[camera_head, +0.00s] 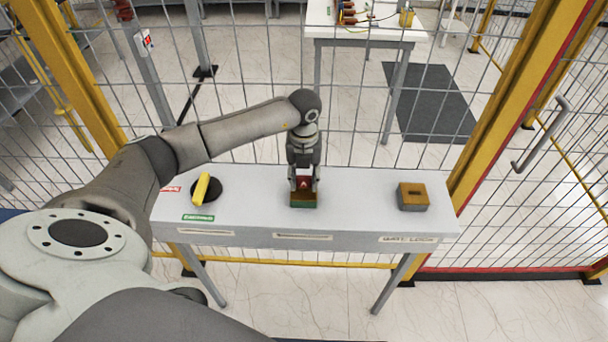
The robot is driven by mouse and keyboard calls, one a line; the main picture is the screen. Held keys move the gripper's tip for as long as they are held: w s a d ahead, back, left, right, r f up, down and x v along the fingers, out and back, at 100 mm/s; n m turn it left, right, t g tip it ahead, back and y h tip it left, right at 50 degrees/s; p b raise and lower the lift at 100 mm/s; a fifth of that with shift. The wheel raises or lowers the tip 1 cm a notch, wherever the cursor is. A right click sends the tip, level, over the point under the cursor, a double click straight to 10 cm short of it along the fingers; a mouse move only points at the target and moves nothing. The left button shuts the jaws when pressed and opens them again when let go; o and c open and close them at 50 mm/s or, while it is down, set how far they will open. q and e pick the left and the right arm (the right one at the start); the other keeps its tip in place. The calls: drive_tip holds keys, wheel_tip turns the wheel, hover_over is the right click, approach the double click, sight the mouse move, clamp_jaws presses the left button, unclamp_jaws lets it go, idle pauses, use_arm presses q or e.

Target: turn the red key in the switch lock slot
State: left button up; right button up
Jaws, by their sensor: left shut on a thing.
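A red key (302,181) is at the middle of the grey table, between the fingers of my left gripper (303,186). My left gripper points down and is shut on the key. Just below it sits a small block with a green and brown base (304,202), mostly covered by the fingers. I cannot tell how far the key is in a slot there. A yellow switch handle (201,189) stands on a black round plate at the left of the table. My right gripper is out of view.
The grey table (255,190) has an orange-topped block (413,193) with a dark slot at its right, above a "GATE LOCK" label. A wire mesh fence (360,130) with yellow posts stands behind. The tabletop between the blocks is clear.

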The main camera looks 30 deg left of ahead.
use_arm(q)
drive_tip(key=shift+r, duration=0.1)
drive_tip(key=o, duration=1.1)
drive_tip(key=shift+n, duration=0.3)
drive_tip(key=shift+o, duration=0.2)
